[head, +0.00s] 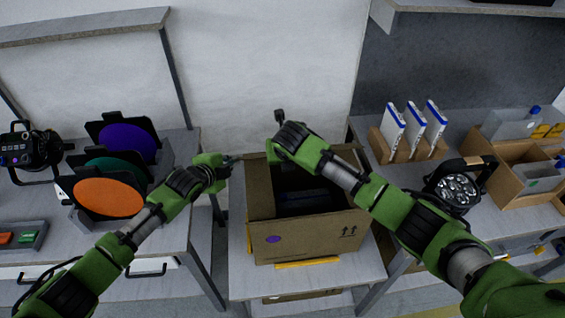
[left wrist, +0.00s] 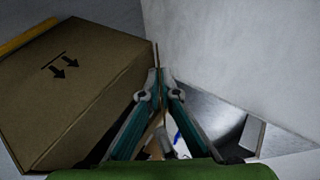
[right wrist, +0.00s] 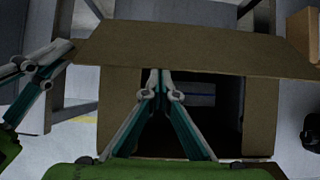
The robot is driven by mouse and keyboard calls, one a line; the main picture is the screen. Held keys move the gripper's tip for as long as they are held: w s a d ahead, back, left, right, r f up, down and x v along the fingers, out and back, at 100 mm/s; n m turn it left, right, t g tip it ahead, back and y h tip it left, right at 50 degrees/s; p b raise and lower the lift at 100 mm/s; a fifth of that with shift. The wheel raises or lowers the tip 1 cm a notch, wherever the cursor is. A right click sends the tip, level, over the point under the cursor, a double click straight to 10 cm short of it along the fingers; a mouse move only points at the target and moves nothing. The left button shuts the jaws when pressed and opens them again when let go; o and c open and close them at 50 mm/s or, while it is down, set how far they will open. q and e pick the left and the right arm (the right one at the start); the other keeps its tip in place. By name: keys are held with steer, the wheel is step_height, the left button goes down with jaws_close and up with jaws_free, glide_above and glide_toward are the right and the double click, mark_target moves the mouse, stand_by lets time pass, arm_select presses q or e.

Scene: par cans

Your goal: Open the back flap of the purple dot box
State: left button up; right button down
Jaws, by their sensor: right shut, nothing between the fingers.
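The brown cardboard box (head: 320,240) with a purple dot (head: 273,239) on its front stands on a small table, its top open and its inside dark. In the right wrist view a wide back flap (right wrist: 190,48) spans the top of the opening. My left gripper (head: 232,160) is at the box's back left corner. In the left wrist view its fingertips (left wrist: 158,72) are together at a thin, edge-on strip of cardboard. My right gripper (head: 279,117) reaches over the back of the box; in the right wrist view its fingertips (right wrist: 157,74) are shut and empty, over the opening.
A left bench carries coloured round filters (head: 108,197) and a black lamp (head: 32,150). A right bench holds upright white-blue packets (head: 415,128), a par can (head: 458,190) and open boxes (head: 520,180). A white wall (head: 270,60) stands close behind the box.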

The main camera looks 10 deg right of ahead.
arm_select(q)
steer(key=o, duration=0.4)
steer(key=shift+s+f, duration=0.35)
steer(key=shift+f, duration=0.15)
arm_select(e)
steer(key=shift+w+r, duration=0.3)
steer(key=shift+r, duration=0.3)
arm_select(q)
steer(key=shift+s+r, duration=0.1)
